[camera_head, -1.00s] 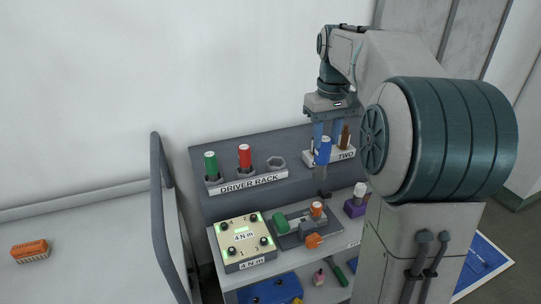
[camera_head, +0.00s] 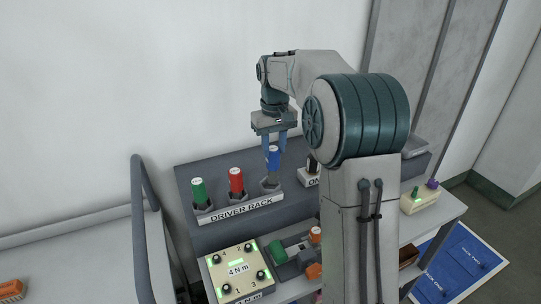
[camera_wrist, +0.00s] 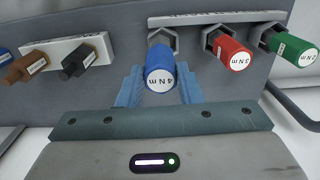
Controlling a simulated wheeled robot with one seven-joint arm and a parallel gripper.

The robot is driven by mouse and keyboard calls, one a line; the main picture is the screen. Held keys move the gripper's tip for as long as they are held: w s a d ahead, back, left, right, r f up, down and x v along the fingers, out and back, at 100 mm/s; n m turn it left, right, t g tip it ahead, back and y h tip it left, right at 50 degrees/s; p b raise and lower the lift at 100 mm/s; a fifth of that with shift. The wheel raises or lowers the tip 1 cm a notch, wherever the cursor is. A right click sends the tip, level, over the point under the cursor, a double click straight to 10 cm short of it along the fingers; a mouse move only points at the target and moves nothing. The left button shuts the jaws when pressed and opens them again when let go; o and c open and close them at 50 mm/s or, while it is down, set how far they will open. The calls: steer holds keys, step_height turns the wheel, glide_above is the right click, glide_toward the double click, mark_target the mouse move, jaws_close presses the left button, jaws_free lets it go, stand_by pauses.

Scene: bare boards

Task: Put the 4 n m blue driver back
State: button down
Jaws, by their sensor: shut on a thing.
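The blue driver (camera_head: 273,157) is upright between the fingers of my gripper (camera_head: 274,146), over the right-hand hexagonal socket (camera_head: 270,184) of the driver rack (camera_head: 240,209). In the wrist view its blue handle (camera_wrist: 160,80) shows "4 N m" on the white cap, with a finger on each side. Its lower end lines up with the hexagonal socket (camera_wrist: 162,38); how deep it sits there I cannot tell. The red driver (camera_head: 236,181) and green driver (camera_head: 198,190) stand in the other two sockets.
A second holder (camera_wrist: 68,55) with brown and black drivers stands beside the rack. The 4 N m box (camera_head: 238,268) with lit green strips is on the shelf below. A grey rail (camera_head: 143,225) rises at the left. My arm hides the shelf's middle.

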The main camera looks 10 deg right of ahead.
mark_target(271, 158)
steer(key=shift+w+a+f, duration=0.4)
steer(key=shift+w, duration=0.05)
steer(key=shift+f+p, duration=0.35)
steer(key=shift+f, duration=1.55)
steer(key=shift+f, duration=0.2)
steer(key=c, duration=1)
jaws_free()
steer(key=shift+r, duration=0.15)
